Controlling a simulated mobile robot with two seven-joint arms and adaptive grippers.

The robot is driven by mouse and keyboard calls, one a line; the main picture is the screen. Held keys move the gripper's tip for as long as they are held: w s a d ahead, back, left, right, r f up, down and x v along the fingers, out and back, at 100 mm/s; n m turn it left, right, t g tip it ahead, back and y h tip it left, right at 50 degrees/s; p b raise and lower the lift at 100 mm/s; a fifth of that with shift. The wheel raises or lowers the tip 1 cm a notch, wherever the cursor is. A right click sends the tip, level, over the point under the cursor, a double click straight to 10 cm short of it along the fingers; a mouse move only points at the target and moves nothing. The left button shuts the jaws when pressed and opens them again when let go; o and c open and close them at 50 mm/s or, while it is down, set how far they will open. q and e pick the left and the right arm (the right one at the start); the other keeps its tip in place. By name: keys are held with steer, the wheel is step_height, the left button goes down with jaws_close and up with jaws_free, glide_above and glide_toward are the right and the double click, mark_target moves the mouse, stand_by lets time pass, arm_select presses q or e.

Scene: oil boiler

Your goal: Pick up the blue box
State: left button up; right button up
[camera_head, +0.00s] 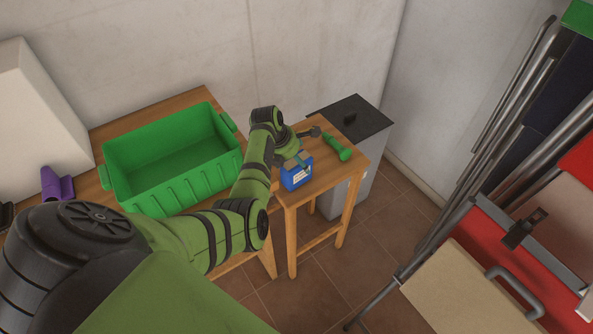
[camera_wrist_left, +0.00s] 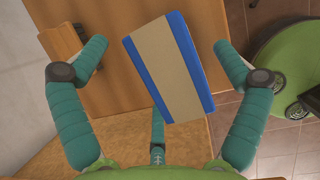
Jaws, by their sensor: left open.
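The blue box (camera_head: 297,177) stands on the small wooden table, near its left front edge, with a white label on its front. In the left wrist view the blue box (camera_wrist_left: 168,66) shows its top, blue with a broad beige band, turned slightly. My left gripper (camera_head: 295,160) is above the box and partly hides its top. In the left wrist view its teal fingers (camera_wrist_left: 160,48) are spread, with the box between them and gaps at both sides. I cannot tell how far above the box the fingertips are. My right gripper is not in view.
The small wooden table (camera_head: 318,182) also bears a green tool (camera_head: 337,147) behind the box to the right. A green crate (camera_head: 170,190) stands on a wooden bench at left, near a purple object (camera_head: 56,185). A grey cabinet (camera_head: 365,120) is behind the small table.

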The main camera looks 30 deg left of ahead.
arm_select(q)
steer(key=shift+f, duration=0.25)
stand_by(0.7)
steer(key=c, duration=1.3)
